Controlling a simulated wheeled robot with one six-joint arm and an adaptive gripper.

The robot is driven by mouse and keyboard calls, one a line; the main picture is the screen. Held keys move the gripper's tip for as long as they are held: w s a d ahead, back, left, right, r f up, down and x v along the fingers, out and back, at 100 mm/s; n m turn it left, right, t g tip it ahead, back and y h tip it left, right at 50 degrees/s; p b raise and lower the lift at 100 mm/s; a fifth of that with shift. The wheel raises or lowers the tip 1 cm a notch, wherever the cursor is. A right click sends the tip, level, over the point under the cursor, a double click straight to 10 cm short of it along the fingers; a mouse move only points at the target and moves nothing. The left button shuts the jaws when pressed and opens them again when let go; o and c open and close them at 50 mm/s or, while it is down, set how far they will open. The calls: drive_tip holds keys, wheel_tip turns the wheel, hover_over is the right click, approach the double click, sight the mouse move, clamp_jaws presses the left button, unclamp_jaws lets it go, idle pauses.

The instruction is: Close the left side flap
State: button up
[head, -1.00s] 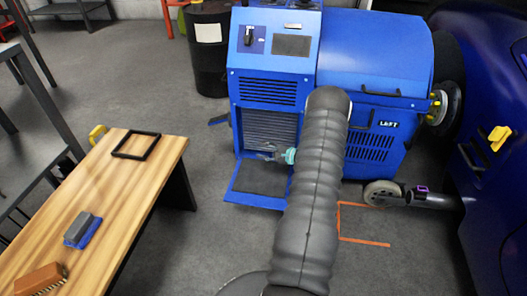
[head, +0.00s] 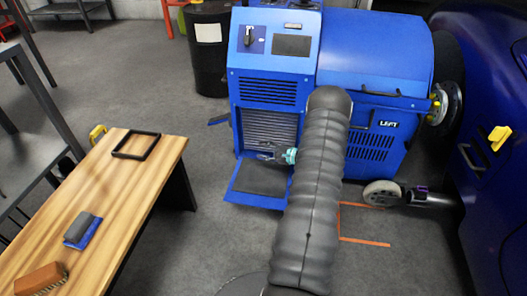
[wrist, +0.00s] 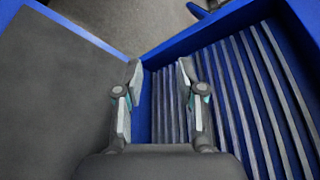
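The blue dynamometer unit (head: 375,45) carries a label reading LEFT on its right part. Its flap (head: 259,180), a dark panel in a blue frame, is folded out and down at the foot of the grille (head: 270,128). In the wrist view the flap (wrist: 50,95) fills the left and the slatted grille (wrist: 250,90) the right. My gripper (wrist: 161,72) is open and empty, its fingers apart over the corner between flap and grille. In the head view my gripper (head: 268,154) is small, just above the flap; contact cannot be told.
A wooden table (head: 120,215) at the left holds a black frame (head: 136,145), a grey-and-blue block (head: 83,230) and a brown brush (head: 42,279). A dark drum (head: 208,65) stands behind. A blue vehicle (head: 490,215) is at the right. Grey floor lies clear between table and unit.

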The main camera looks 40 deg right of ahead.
sight(283, 201)
drive_tip(key=v, duration=1.1)
drive_tip(key=shift+s+d, duration=0.15)
drive_tip(key=shift+s, duration=0.2)
drive_tip(key=shift+f, duration=0.1)
drive_tip(key=c, duration=0.3)
drive_tip(key=s+a+f+g+y+b, duration=0.1)
drive_tip(key=s+a+f, duration=0.1)
drive_tip(key=f, duration=0.1)
drive_tip(key=s+a+f+g+y+b, duration=0.1)
drive_tip(key=s+a+f+y, duration=0.1)
drive_tip(key=a+f, duration=0.1)
drive_tip(key=s+a+f+g+y+b, duration=0.1)
drive_tip(key=s+a+f, duration=0.1)
drive_tip(key=a+f, duration=0.1)
drive_tip(key=shift+a+f+g+y+b, duration=0.2)
drive_tip(key=shift+g+y+b, duration=0.1)
drive_tip(key=shift+g+b, duration=0.1)
clamp_jaws()
drive_tip(key=s+a+f+g+y+b, duration=0.3)
drive_tip(key=s+a+f+g, duration=0.1)
drive_tip(key=s+a+f, duration=0.35)
drive_tip(key=w+d+f+m+t, duration=0.2)
drive_tip(key=d+f+m+t, duration=0.2)
drive_tip(key=d+m+t, duration=0.45)
drive_tip(key=w+a+r+t, duration=0.1)
drive_tip(key=w+a+r, duration=0.1)
drive_tip(key=w+a, duration=0.4)
drive_tip(key=shift+w+a+r+n, duration=0.2)
drive_tip(key=shift+w+r+n, duration=0.25)
drive_tip(key=shift+w, duration=0.3)
